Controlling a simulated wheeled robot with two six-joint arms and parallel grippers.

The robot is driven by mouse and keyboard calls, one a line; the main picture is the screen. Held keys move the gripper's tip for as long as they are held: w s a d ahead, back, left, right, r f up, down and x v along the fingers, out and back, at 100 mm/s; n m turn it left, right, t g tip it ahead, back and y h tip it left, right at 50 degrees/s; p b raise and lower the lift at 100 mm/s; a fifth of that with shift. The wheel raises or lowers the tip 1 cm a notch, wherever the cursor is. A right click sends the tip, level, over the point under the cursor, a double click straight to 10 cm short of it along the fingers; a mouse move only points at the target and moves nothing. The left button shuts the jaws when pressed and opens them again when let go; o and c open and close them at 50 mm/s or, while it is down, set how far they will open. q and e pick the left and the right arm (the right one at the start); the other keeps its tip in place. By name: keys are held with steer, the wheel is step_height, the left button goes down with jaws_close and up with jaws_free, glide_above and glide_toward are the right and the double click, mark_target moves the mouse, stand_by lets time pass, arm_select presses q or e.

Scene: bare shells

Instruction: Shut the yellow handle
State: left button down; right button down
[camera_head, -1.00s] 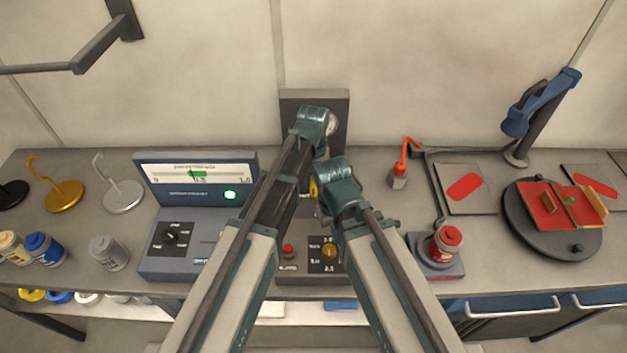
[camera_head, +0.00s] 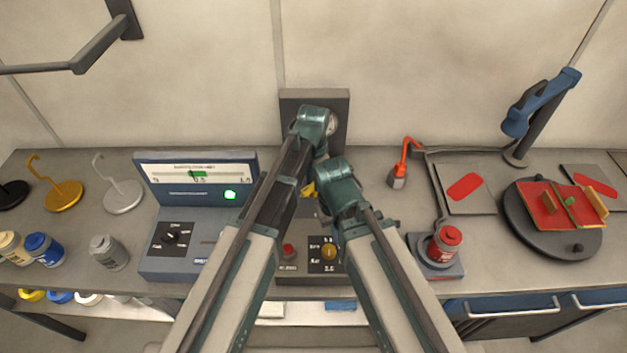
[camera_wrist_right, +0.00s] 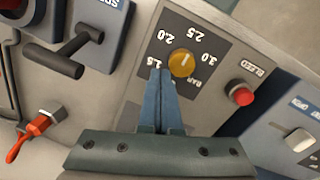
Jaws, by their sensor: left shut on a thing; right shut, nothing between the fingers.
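The yellow handle (camera_head: 308,189) shows only as a small yellow patch between my two arms in the head view; the rest of it is hidden. My left gripper (camera_head: 321,150) is above it, in front of the dark wall plate. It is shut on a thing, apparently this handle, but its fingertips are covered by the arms. My right gripper (camera_wrist_right: 160,74) is shut and empty, its blue fingers over the grey panel (camera_wrist_right: 215,50) just beside the orange-yellow knob (camera_wrist_right: 182,63), by its scale marks. I cannot tell whether they touch.
A red button (camera_wrist_right: 243,96) sits beside the knob. A wall plate (camera_head: 340,97) with a gauge is behind.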

arm_select(q)
steer(key=m, duration=0.4)
steer(key=shift+m, duration=2.2)
steer(key=c, duration=0.7)
jaws_free()
steer(key=shift+r, duration=0.1)
step_height(320, 180, up, 14)
steer(key=p, duration=1.4)
arm_select(e)
step_height(320, 180, up, 14)
